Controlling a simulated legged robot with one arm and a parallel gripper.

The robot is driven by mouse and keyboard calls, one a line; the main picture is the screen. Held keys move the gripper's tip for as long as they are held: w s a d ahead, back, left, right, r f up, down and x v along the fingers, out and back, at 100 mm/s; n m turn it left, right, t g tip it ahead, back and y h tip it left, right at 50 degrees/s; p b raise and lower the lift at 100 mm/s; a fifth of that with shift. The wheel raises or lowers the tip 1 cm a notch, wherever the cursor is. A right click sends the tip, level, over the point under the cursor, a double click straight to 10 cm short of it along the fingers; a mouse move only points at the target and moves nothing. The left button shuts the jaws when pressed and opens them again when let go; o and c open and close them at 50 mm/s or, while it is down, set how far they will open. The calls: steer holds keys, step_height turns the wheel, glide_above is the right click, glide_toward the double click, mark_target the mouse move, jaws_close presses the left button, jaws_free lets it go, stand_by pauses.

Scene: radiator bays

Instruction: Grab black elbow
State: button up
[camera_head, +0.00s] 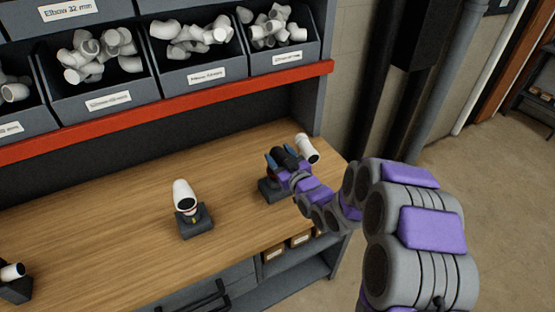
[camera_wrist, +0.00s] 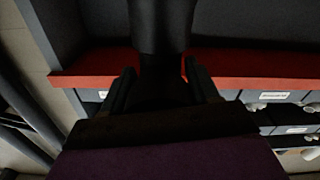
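The black elbow (camera_head: 286,157) is at my gripper (camera_head: 283,161), near the right end of the wooden bench. In the head view, blue fingertips show on both sides of it. In the wrist view the black elbow (camera_wrist: 161,28) stands large and dark in the middle, between the two dark fingers of my gripper (camera_wrist: 161,85). The fingers lie close along its sides. Whether they press on it is too dark to tell. A dark stand (camera_head: 268,190) shows just below my gripper, partly hidden by it.
A white elbow (camera_head: 307,149) is right behind my gripper. Another white fitting (camera_head: 184,195) stands on a dark stand (camera_head: 195,222) mid-bench. Bins of white fittings (camera_head: 97,92) sit above a red shelf edge (camera_head: 170,112). The bench top (camera_head: 130,190) between is clear.

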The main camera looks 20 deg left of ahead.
steer(key=shift+c, duration=1.4)
steer(key=shift+a, duration=0.15)
steer(key=shift+c, duration=1.1)
